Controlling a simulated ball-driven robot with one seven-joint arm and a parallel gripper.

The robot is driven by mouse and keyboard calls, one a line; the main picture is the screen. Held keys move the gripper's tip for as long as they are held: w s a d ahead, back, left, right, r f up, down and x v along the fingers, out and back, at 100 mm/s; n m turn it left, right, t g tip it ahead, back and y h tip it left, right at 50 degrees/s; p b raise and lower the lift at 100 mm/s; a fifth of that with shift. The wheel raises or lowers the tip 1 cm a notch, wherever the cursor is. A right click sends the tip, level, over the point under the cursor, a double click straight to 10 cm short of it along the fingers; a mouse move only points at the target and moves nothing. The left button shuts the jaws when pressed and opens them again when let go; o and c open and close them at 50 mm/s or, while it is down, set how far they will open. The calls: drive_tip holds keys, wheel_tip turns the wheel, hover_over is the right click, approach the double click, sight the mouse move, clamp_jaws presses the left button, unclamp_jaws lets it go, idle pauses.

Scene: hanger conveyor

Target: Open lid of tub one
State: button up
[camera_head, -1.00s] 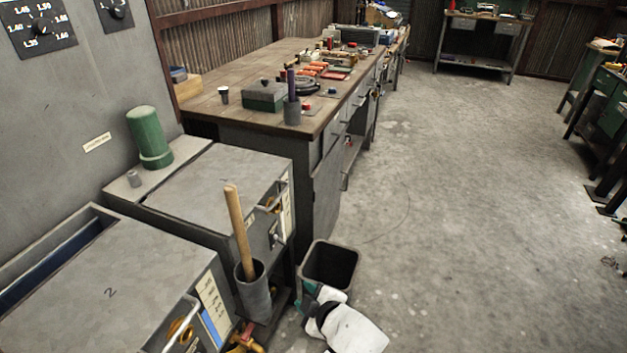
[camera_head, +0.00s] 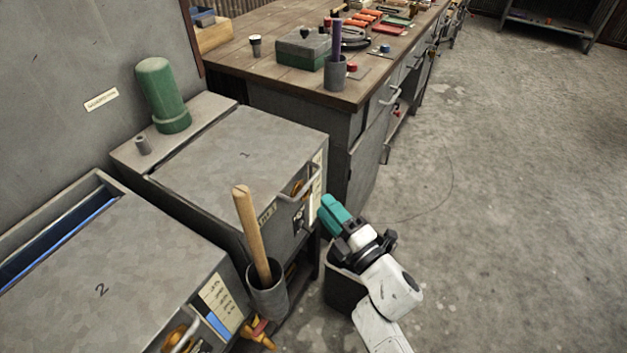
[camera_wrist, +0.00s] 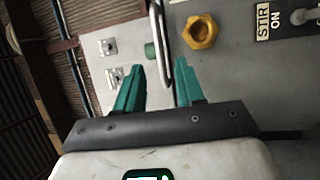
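Tub one (camera_head: 235,165) is a grey metal box with a flat lid marked 1, lying closed. A bent metal handle (camera_head: 308,184) sits at its right front edge. My gripper (camera_head: 326,204), with teal fingers, is just right of this handle in the head view. In the wrist view my gripper (camera_wrist: 157,78) is open, and the handle bar (camera_wrist: 160,45) shows between the two fingertips. I cannot tell whether a finger touches it. A brass knob (camera_wrist: 200,31) is on the front panel beside a STIR ON switch.
Tub two (camera_head: 120,285) is at the lower left. A grey holder (camera_head: 267,290) with a wooden stick (camera_head: 250,232) stands in front of the tubs. A dark bin (camera_head: 345,288) is below my arm. A workbench (camera_head: 290,75) stands behind; floor on the right is clear.

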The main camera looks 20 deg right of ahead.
sight(307, 183)
drive_tip(key=x, duration=0.8)
drive_tip(key=shift+w+a, duration=0.1)
drive_tip(key=shift+w, duration=0.05)
drive_tip(key=shift+c, duration=0.3)
clamp_jaws()
